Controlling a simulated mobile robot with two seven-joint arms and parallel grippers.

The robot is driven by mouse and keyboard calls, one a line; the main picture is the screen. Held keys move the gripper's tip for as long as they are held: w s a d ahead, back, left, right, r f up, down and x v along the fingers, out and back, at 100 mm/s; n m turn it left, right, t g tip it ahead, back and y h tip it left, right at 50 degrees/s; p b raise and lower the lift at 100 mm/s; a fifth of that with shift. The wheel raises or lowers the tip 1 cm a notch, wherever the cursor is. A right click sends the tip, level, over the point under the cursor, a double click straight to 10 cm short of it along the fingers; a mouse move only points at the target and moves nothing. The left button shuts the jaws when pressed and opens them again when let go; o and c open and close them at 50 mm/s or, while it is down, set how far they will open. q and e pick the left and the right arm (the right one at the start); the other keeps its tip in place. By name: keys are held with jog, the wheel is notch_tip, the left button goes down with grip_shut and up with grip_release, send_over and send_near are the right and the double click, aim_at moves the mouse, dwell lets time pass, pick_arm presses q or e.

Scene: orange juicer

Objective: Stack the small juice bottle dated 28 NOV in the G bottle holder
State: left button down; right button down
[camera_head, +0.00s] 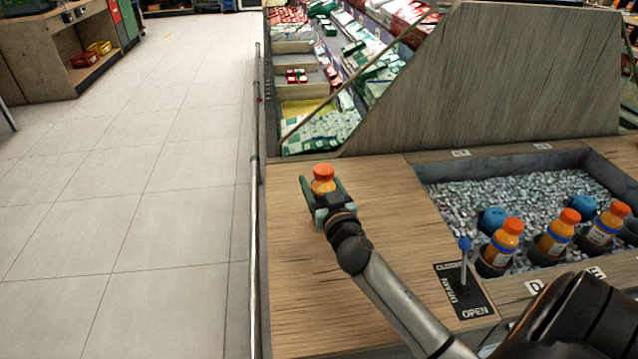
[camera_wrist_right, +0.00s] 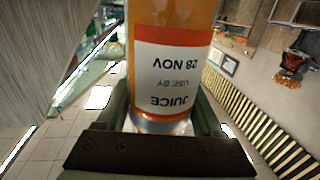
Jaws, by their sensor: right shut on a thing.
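A small orange juice bottle (camera_head: 323,185) with an orange cap is upright between the fingers of my right gripper (camera_head: 321,195), over the left part of the wooden counter. In the right wrist view the bottle (camera_wrist_right: 172,75) fills the middle, and its label reads JUICE, USE BY, 28 NOV, upside down. The right gripper (camera_wrist_right: 165,125) is shut on it. I cannot tell how high it is above the counter. The G bottle holder cannot be made out: two small labels at the back edge of the ice well are too small to read. My left gripper is not in view.
An ice well (camera_head: 450,205) at the right holds several orange-capped bottles (camera_head: 503,243) in dark holders and blue round pieces (camera_head: 491,220). A lever with an OPEN plate (camera_head: 465,290) stands at its near left corner. A slanted wooden panel (camera_head: 490,85) rises behind.

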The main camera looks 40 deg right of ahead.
jog(key=shift+f, duration=0.2)
jog(key=shift+c, duration=0.2)
grip_release()
